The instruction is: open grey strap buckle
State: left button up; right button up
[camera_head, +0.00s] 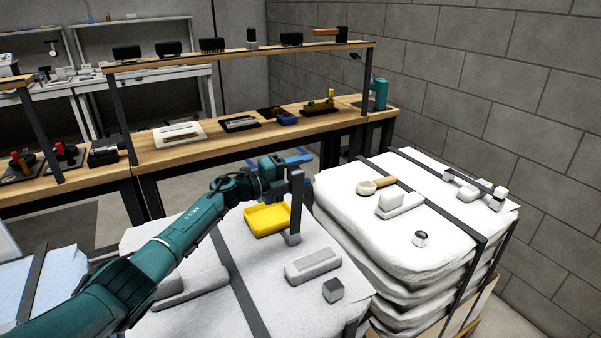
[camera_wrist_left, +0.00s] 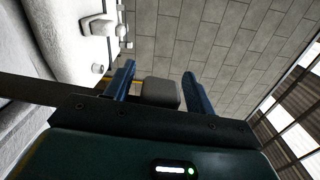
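The grey strap buckle (camera_head: 293,239) sits on the near white bale. Its flat grey lever (camera_head: 295,205) stands upright, with its top at my left gripper (camera_head: 294,161). In the head view the blue fingers show on both sides of the lever's top. In the left wrist view the grey end of the lever (camera_wrist_left: 161,92) shows between the two blue fingers (camera_wrist_left: 160,88), with narrow gaps beside it. My left gripper looks open around it; firm contact does not show. My right gripper is in no view.
A yellow tray (camera_head: 267,219) lies just left of the buckle. A pale block (camera_head: 313,265) and a small grey cube (camera_head: 333,290) sit nearer on the bale. A second bale (camera_head: 430,203) with several small objects stands to the right. A wooden workbench (camera_head: 225,138) is behind.

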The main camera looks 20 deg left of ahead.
pick_arm(q)
jog(key=shift+s, duration=0.1)
jog(key=v, duration=1.3)
jog(key=shift+b, duration=0.45)
